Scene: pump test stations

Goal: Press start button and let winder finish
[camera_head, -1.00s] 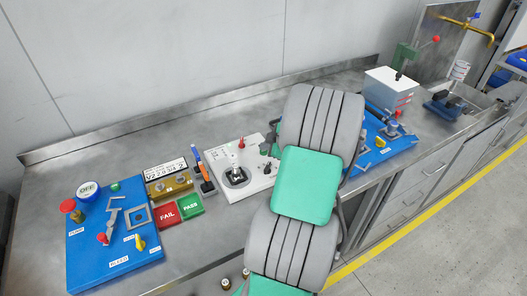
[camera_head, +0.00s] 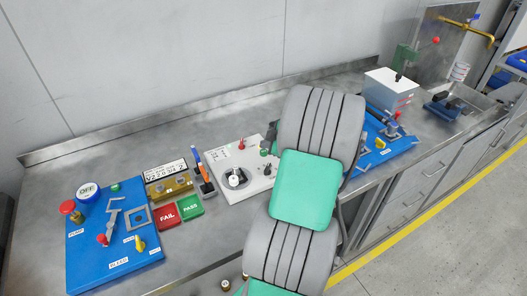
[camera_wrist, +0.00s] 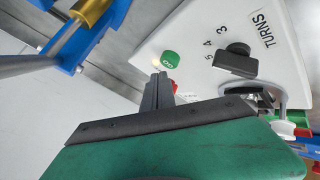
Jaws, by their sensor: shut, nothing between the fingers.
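The winder is a white panel (camera_head: 222,158), and it fills the upper right of the wrist view (camera_wrist: 205,25). Its green GO button (camera_wrist: 170,57) shows in the wrist view, beside a black turns knob (camera_wrist: 236,60) with numbers around it. My gripper (camera_wrist: 160,76) is shut and empty, its fingertips just short of the GO button in the picture; I cannot tell whether they touch it. In the head view my arm hides most of the gripper. The winder's round spindle (camera_head: 236,178) shows white and dark parts in the head view.
A blue pump board (camera_head: 85,258) with a valve and knobs lies at left. Red FAIL (camera_head: 168,215) and green PASS (camera_head: 190,207) pads lie between it and the winder. Another blue board (camera_head: 378,160) stands right of my arm. The bench behind the winder is clear.

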